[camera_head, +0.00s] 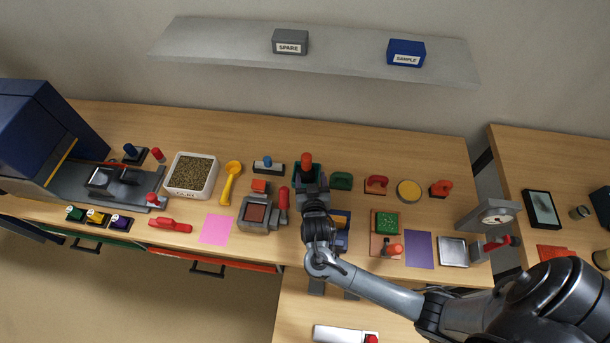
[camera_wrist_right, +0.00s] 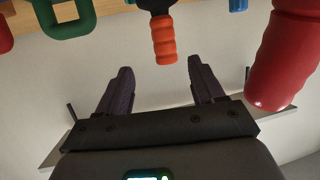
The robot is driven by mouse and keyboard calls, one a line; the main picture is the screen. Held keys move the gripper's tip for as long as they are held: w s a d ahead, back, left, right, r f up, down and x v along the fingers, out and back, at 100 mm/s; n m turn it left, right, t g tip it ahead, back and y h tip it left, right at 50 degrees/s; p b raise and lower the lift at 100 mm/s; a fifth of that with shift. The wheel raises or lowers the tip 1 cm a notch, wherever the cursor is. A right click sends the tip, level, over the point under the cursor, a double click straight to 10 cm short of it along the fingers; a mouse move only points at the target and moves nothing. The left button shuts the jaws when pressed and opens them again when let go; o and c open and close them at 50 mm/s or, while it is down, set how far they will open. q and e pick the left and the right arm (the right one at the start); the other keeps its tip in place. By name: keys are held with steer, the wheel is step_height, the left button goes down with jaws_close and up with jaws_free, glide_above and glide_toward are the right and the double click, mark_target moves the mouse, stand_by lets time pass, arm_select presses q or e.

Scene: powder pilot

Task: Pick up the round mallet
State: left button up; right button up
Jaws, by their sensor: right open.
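An upright tool with an orange-red ribbed handle (camera_head: 306,160) stands near the back of the bench, over a dark green base; it appears to be the round mallet, but my gripper hides its lower part in the head view. In the right wrist view its orange handle (camera_wrist_right: 164,40) and a black part show just beyond the fingertips. My right gripper (camera_head: 311,188) is directly in front of it. The right gripper's two dark fingers (camera_wrist_right: 160,70) are apart with nothing between them. My left gripper is not in view.
A red lever handle (camera_wrist_right: 283,60) is close on the right in the wrist view, belonging to a grey press (camera_head: 258,212). A green handled block (camera_head: 342,180) stands beside the tool. A white granule tub (camera_head: 191,175) and a yellow scoop (camera_head: 231,180) are farther left.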

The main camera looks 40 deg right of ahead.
mark_target(306, 155)
steer(key=x, duration=0.4)
steer(key=shift+w+r, duration=0.2)
steer(key=shift+w, duration=0.35)
steer(key=shift+r+b+x, duration=0.15)
steer(key=shift+b+x, duration=0.05)
steer(key=shift+x, duration=1.4)
steer(key=shift+r+b+x, duration=0.1)
steer(key=shift+b+x, duration=0.05)
steer(key=shift+x, duration=1.5)
jaws_close()
